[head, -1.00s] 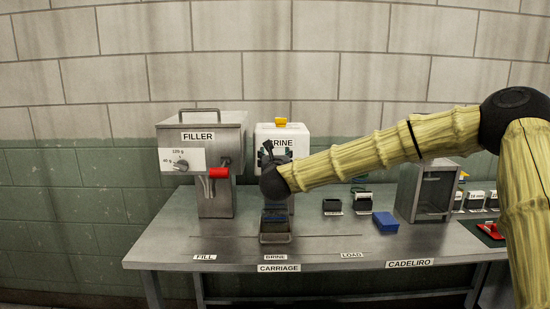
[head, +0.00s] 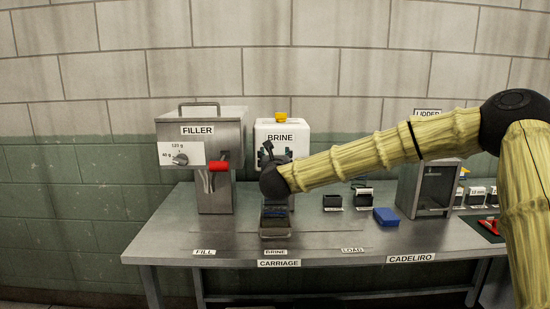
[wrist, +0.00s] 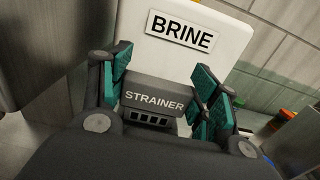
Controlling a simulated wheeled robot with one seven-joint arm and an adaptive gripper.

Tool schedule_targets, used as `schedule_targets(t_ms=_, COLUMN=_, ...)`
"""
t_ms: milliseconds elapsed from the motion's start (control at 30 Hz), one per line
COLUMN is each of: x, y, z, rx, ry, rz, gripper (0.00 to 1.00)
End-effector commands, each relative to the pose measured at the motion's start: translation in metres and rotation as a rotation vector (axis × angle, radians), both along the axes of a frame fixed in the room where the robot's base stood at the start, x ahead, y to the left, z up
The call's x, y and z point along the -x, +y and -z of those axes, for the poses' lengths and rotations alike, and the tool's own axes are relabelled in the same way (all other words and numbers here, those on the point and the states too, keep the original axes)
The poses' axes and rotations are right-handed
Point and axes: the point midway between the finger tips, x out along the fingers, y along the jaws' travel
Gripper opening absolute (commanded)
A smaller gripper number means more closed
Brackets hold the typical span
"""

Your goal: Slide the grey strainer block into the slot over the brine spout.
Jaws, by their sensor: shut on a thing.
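The grey strainer block (wrist: 155,101), lettered STRAINER and with small dark openings along its lower front, is between the teal pads of my gripper (wrist: 163,88). My gripper is shut on it. In the head view, my gripper (head: 270,153) is in front of the white brine unit (head: 291,129), and my arm's end hides the block. In the wrist view, the brine unit (wrist: 222,65) stands right behind the block, below the BRINE label. The slot and spout are hidden, so I cannot tell whether the block is in the slot.
The steel filler (head: 226,135) with a red handle stands left of the brine unit. The carriage tray (head: 275,232) is on the table below my gripper. A blue block (head: 386,217), small dark containers (head: 332,201) and a steel cabinet (head: 408,190) are to the right.

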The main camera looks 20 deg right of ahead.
Motion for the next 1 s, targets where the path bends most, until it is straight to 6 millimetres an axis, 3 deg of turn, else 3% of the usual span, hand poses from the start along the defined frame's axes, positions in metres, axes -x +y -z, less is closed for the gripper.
schedule_targets(t_ms=867, x=0.0, y=0.0, z=0.017, rx=-0.001, ry=0.0, rz=0.0, gripper=0.37)
schedule_targets(t_ms=900, x=0.0, y=0.0, z=0.016, rx=-0.001, ry=0.0, rz=0.0, gripper=0.68)
schedule_targets(t_ms=1000, x=0.0, y=0.0, z=0.016, rx=0.0, ry=0.0, rz=0.0, gripper=0.86)
